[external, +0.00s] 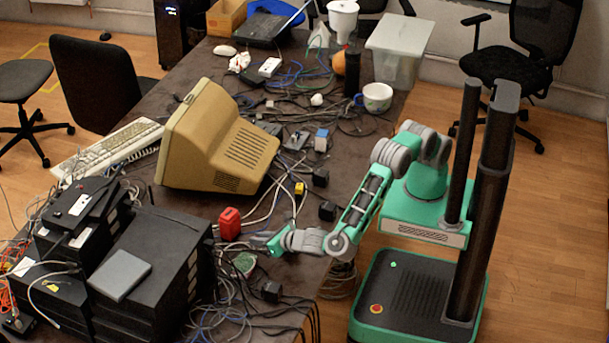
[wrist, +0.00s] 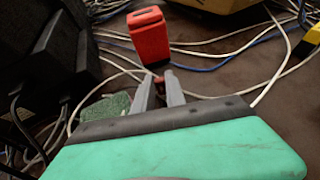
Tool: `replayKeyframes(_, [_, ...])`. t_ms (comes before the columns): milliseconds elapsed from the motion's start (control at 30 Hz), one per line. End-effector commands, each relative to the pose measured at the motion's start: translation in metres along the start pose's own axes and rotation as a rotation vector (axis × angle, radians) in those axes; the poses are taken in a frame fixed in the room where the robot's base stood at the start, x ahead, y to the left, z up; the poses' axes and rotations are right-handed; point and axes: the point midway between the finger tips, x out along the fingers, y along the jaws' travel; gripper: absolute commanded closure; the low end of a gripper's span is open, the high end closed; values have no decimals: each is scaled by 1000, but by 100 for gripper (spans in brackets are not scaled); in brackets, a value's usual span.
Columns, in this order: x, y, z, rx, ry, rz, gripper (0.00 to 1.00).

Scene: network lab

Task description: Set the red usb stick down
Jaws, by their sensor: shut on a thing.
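My gripper (wrist: 158,79) is shut on the red usb stick (wrist: 158,86), a small dark red piece showing between the two grey fingertips in the wrist view. Most of the stick is hidden by the fingers. In the external view my gripper (external: 273,244) is low over the near part of the dark table (external: 205,205), and the stick cannot be made out there. Whether the stick touches the tabletop is not clear.
A larger red block-like object (wrist: 150,38) stands just beyond the fingertips. A green pad (wrist: 108,108) lies to their left. Black boxes (external: 150,265) stand at left, a beige monitor (external: 215,140) behind. Cables (wrist: 225,45) cross the table; a small bare patch shows right of the fingers.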

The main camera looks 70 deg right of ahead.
Motion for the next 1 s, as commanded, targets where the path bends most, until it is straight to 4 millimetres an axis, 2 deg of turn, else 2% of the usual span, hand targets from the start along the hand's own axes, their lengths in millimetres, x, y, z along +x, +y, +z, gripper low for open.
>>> replayKeyframes(100, [1,0,-3,-1,0,-1,100])
replayKeyframes(133, [1,0,-3,-1,0,0,83])
replayKeyframes(367, [1,0,-3,-1,0,0,64])
replayKeyframes(667, [0,0,0,0,0,0,63])
replayKeyframes(767, [-13,1,0,-1,0,3,63])
replayKeyframes(1000, [-73,1,0,-1,0,5,63])
